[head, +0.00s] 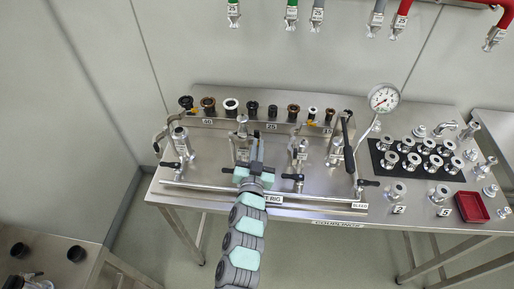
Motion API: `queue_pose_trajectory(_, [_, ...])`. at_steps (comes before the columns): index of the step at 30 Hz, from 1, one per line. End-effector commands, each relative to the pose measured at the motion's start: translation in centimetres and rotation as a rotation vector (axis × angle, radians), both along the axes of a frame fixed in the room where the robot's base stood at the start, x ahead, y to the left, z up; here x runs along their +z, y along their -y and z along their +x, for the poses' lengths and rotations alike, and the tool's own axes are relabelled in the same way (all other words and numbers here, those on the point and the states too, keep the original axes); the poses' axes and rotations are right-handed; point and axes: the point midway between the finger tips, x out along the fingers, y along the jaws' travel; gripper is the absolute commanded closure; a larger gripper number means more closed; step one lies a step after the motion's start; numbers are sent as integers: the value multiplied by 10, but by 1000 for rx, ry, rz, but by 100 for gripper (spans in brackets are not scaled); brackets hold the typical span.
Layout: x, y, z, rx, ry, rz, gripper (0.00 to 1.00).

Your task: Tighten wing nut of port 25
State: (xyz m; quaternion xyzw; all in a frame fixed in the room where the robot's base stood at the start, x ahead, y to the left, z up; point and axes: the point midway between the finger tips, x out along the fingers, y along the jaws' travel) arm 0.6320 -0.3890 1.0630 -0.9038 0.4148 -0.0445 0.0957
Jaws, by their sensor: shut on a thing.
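The steel test rig stands on a table, with the label 25 (271,127) on the ledge behind its middle. The middle port fitting (242,130) rises just behind my gripper (252,160). My gripper reaches in from the front and is shut at this port, on what appears to be the wing nut of port 25. The nut itself is hidden by the jaws and too small to make out. I cannot tell how tight it is.
Several black, brown and white rings stand on the back ledge (240,121). Other port fittings stand left (180,140) and right (301,150). A gauge (384,98) and a black lever (348,145) rise at right. Couplings sit on a black mat (378,160) near a red tray (472,207).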

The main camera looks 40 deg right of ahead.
Motion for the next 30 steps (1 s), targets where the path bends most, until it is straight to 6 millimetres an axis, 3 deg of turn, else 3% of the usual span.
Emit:
queue_pose_trajectory(4, [-1,0,0,0,-2,1,84])
queue_pose_trajectory(14, [0,-4,-3,0,-2,-1,84])
queue_pose_trajectory(30, [-1,-72,-60,3,-4,1,84])
